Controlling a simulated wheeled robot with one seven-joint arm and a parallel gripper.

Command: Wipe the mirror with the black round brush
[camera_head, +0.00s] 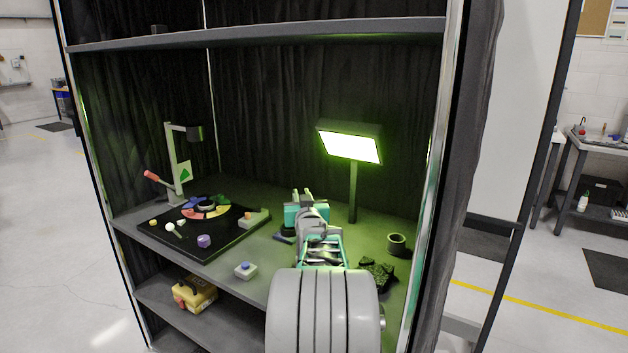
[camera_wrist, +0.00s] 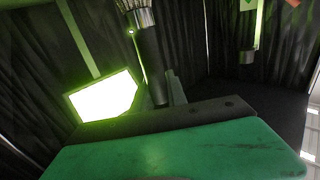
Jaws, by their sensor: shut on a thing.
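My gripper (camera_head: 306,202) reaches over the work shelf, left of the lit panel's post. In the wrist view its teal body fills the bottom. It is shut on the black round brush (camera_wrist: 149,58), whose dark handle rises from the jaws to a silver knurled collar near the top edge; its tip is cut off there. In the head view the gripper and arm hide the brush. No mirror surface can be made out clearly. A glowing white panel (camera_head: 350,147) stands on a post, and also shows in the wrist view (camera_wrist: 103,98), left of the brush and apart from it.
A black board (camera_head: 195,245) with a coloured ring and small parts lies at left. A post fixture (camera_head: 175,165) with a red handle stands behind it. A button block (camera_head: 245,270), dark cup (camera_head: 397,244) and crumpled black cloth (camera_head: 377,272) flank my arm. An upper shelf (camera_head: 270,33) hangs above.

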